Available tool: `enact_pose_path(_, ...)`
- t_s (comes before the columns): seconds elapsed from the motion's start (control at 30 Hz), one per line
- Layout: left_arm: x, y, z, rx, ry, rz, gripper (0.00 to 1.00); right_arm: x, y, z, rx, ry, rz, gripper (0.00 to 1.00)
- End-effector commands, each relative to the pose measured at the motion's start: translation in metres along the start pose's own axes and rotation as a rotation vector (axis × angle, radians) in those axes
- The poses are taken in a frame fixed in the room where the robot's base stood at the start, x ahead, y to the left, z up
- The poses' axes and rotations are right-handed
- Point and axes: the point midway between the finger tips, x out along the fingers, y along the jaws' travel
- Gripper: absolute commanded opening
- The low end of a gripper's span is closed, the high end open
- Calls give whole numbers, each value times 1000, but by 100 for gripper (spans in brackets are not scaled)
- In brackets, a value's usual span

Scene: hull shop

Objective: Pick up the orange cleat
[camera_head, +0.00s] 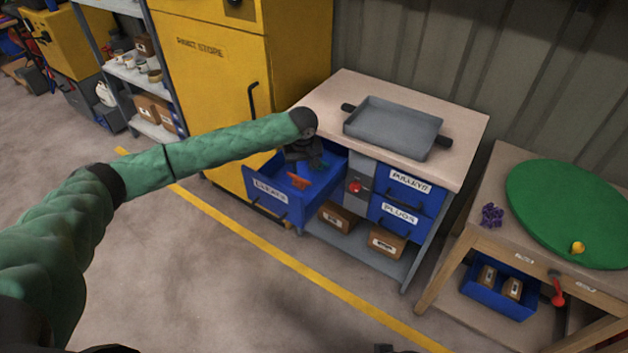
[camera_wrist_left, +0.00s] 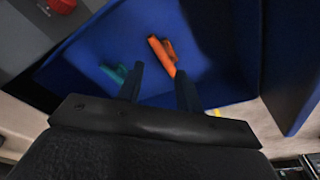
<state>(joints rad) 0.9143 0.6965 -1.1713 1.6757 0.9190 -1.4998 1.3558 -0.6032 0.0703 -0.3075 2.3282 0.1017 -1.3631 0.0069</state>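The orange cleat (camera_head: 299,181) lies on the floor of an open blue drawer (camera_head: 262,197) in the workbench. In the left wrist view the cleat (camera_wrist_left: 160,52) lies just beyond my fingertips, nearer the right finger, and does not look gripped. My left gripper (camera_head: 312,165) points down into the drawer. In its wrist view the gripper's two dark fingers (camera_wrist_left: 159,72) stand apart, with nothing held between them. A teal piece (camera_wrist_left: 116,73) lies in the drawer beside the left finger. My right gripper is not in view.
A grey tray (camera_head: 395,127) sits on the bench top above the drawers. Two closed blue drawers (camera_head: 404,200) and a red knob (camera_head: 354,187) are right of the open one. A yellow cabinet (camera_head: 215,90) stands at left. A table with a green disc (camera_head: 570,210) is at right.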

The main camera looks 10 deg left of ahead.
Motion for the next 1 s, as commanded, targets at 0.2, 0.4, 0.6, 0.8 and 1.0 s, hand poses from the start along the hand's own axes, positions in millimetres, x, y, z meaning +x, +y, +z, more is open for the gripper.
enact_pose_path(0.2,4,3,9,-411,-95,15,36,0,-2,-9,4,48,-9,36)
enact_pose_path(0.4,4,6,11,-677,-109,14,36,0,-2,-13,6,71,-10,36)
enact_pose_path(0.6,6,7,11,-774,-110,9,36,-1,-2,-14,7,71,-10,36)
enact_pose_path(0.8,23,7,12,-779,-109,8,36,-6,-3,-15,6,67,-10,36)
enact_pose_path(1.0,40,7,14,-777,-108,8,36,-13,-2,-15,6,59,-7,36)
